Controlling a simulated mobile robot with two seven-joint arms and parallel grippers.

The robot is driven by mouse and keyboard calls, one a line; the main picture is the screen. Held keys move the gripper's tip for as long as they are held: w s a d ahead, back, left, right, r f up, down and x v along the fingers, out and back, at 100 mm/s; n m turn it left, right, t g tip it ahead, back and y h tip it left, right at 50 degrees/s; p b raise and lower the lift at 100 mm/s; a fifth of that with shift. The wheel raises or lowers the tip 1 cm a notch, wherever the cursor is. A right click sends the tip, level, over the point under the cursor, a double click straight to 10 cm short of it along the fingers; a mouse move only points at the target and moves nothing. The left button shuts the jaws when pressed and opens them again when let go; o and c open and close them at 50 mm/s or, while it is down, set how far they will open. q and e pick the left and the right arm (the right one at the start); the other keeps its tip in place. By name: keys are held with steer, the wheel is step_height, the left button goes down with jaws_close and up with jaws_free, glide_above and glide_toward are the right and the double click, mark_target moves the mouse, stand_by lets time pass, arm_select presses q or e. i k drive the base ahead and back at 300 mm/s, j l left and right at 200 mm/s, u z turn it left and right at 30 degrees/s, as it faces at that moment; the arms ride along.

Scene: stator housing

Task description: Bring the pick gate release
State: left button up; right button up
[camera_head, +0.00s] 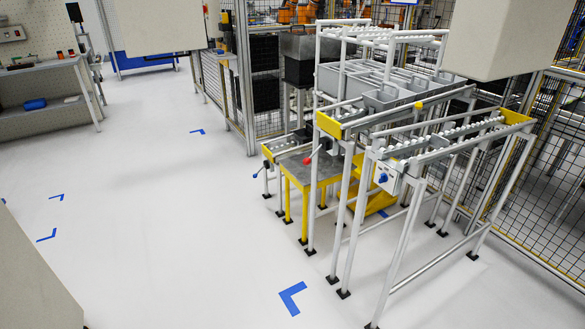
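A roller rack (361,205) with white legs and yellow end plates stands right of the middle. A small white box with a blue knob (383,178) is fixed to its front corner. A lever with a red ball (307,161) sticks out by a yellow-framed stand with a grey top (311,165). A thin handle with a blue tip (256,175) juts out at the left of a low yellow-ended conveyor. I cannot tell which of these is the pick gate release. Neither of my grippers shows.
Grey bins (381,95) sit on the rack's upper level. Wire mesh fencing (555,130) closes off the right and back. A workbench with shelves (45,90) stands at the left. The pale floor (170,220) with blue corner marks (292,298) is clear at the left and front.

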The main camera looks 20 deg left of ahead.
mark_target(307, 160)
steer(key=k+j, duration=0.15)
steer(key=j, duration=0.15)
steer(key=k+j, duration=0.1)
steer(key=j, duration=0.2)
steer(key=k+j, duration=0.15)
steer(key=j, duration=0.15)
steer(key=k+j, duration=0.1)
steer(key=j, duration=0.2)
steer(key=i+j+u, duration=0.1)
steer(key=i+u, duration=0.3)
steer(key=i, duration=0.45)
steer(key=i+l+u, duration=0.15)
steer(key=i+u, duration=0.2)
steer(key=i, duration=0.45)
